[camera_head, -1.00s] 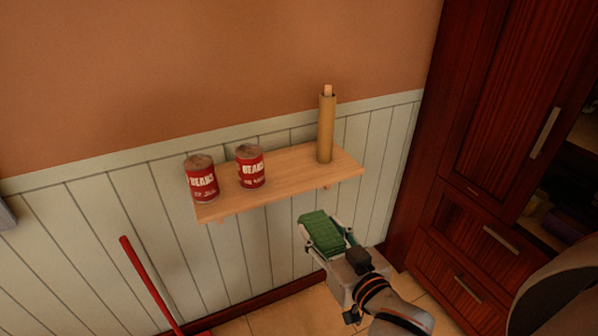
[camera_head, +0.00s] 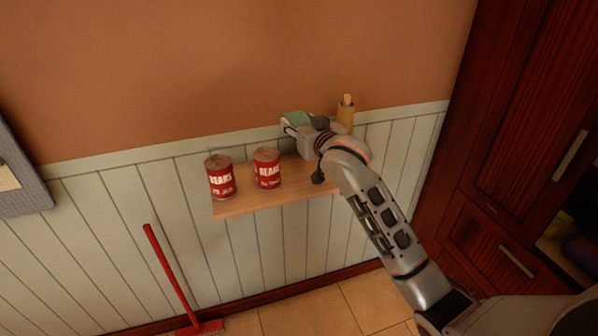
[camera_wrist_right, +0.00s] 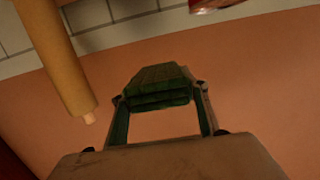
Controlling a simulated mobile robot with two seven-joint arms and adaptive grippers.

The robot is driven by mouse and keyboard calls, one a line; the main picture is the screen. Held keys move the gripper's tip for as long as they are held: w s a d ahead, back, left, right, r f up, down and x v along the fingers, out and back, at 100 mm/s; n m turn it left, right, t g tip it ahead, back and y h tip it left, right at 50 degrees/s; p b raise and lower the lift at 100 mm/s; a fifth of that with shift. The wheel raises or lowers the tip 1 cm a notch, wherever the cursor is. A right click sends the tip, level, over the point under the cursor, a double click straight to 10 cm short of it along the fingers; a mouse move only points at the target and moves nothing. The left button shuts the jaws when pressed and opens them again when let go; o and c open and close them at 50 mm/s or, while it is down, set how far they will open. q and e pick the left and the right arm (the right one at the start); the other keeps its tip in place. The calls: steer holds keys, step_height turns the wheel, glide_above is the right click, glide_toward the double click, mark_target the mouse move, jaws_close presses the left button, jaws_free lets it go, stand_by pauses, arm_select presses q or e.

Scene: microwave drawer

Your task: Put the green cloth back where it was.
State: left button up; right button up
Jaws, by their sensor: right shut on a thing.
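The green cloth (camera_head: 298,118) is folded and held in my right gripper (camera_head: 293,124), above the wooden shelf (camera_head: 262,200). In the right wrist view the cloth (camera_wrist_right: 160,85) sits between the two fingertips of the right gripper (camera_wrist_right: 161,98), apart from the other things there. In the head view the gripper is over the shelf's rear part, right of the bean cans. The wrist and forearm hide the shelf's right end. My left gripper is in neither view.
Two red bean cans, one at the left (camera_head: 221,177) and one nearer the middle (camera_head: 267,169), stand on the shelf. A tan cylinder (camera_head: 346,114) stands close to the right gripper, partly hidden. A red broom (camera_head: 170,270) leans below. A dark red cabinet (camera_head: 500,130) stands at right.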

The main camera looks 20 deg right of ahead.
steer(key=r, duration=0.1)
steer(key=w+r, duration=0.2)
steer(key=shift+w+d, duration=0.1)
steer(key=shift+d, duration=0.15)
steer(key=shift+w, duration=0.15)
steer(key=b, duration=0.1)
glide_above(299, 175)
step_height(299, 175, down, 15)
steer(key=shift+w+d+f, duration=0.1)
steer(key=shift+d, duration=0.05)
step_height(299, 175, down, 4)
steer(key=shift+f+b, duration=0.15)
steer(key=shift+b, duration=0.4)
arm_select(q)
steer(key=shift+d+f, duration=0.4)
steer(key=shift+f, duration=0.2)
arm_select(e)
steer(key=shift+f, duration=0.2)
steer(key=o, duration=1.1)
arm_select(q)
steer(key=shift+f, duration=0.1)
arm_select(e)
steer(key=shift+o, duration=0.4)
